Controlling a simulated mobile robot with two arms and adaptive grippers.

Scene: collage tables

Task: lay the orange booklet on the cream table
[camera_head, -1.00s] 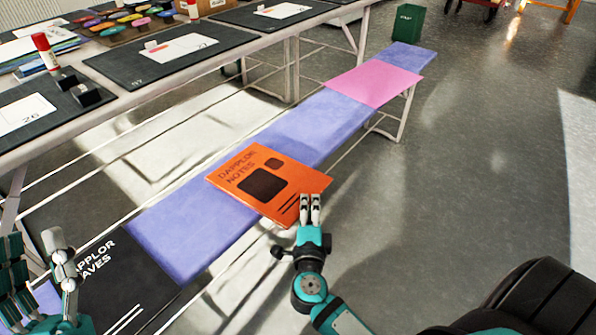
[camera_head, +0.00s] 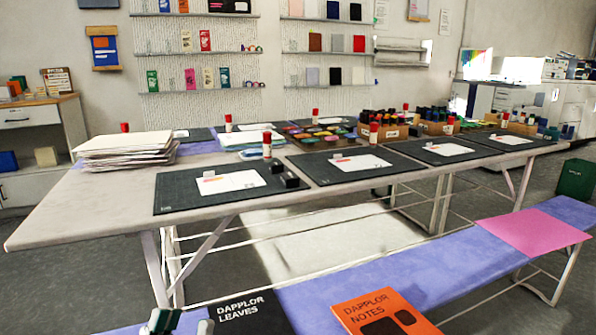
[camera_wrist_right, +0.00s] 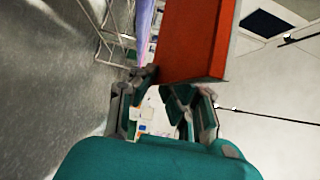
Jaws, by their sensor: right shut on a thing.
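The orange booklet (camera_head: 372,312), marked DAPPLOR NOTES, shows at the bottom edge of the head view, over the purple bench. Its near part is cut off, and I cannot tell whether it touches the bench. In the right wrist view the booklet (camera_wrist_right: 195,45) is a red-orange slab at the fingertips. My right gripper (camera_wrist_right: 165,88) is shut on its edge; it is outside the head view. The long pale cream table (camera_head: 85,215) stands behind the bench. Only the fingertips of my left gripper (camera_head: 183,322) show at the bottom left, apart and empty.
Black mats (camera_head: 215,185) with white cards cover much of the tabletop. A paper stack (camera_head: 125,148) and glue sticks (camera_head: 267,145) stand there. The table's left front corner is bare. A black DAPPLOR LEAVES booklet (camera_head: 245,315) and a pink sheet (camera_head: 530,232) lie on the bench (camera_head: 430,265).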

